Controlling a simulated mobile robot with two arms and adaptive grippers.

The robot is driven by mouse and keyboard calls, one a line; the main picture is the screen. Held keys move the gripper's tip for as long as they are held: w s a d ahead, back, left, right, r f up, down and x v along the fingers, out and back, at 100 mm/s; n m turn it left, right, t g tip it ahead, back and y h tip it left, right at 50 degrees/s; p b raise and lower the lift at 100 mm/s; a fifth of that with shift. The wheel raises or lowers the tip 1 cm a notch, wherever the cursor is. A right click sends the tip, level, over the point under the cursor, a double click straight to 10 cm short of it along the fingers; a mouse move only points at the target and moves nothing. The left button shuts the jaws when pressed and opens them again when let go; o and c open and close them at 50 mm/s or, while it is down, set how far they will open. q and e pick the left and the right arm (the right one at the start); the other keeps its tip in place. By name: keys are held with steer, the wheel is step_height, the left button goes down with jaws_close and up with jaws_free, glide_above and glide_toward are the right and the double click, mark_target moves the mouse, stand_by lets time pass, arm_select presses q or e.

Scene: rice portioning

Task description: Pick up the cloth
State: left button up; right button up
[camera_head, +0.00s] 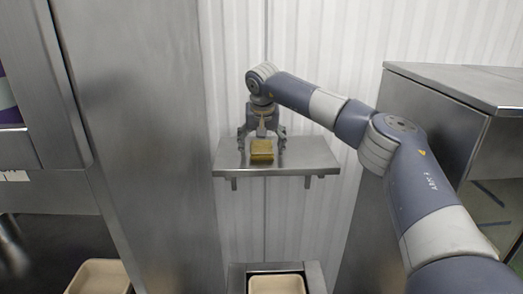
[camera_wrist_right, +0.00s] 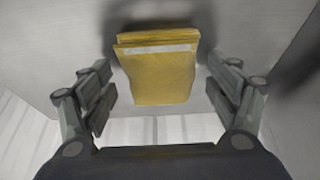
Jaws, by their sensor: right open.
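The cloth (camera_head: 261,150) is a small folded yellow stack on a metal wall shelf (camera_head: 312,158). In the right wrist view the cloth (camera_wrist_right: 158,70) lies between the two open fingers of the gripper (camera_wrist_right: 160,95), with a gap on both sides. A pale strip crosses the cloth near its folded edge. The fingers do not touch the cloth in that view. My left gripper is not in view.
A tall metal cabinet (camera_head: 140,130) stands left of the shelf, and a metal unit (camera_head: 460,85) stands to the right. Beige trays (camera_head: 277,285) (camera_head: 100,277) sit below at the front. The right part of the shelf is bare.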

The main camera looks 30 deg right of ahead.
steer(key=shift+s, duration=0.1)
steer(key=c, duration=1)
steer(key=shift+c, duration=0.2)
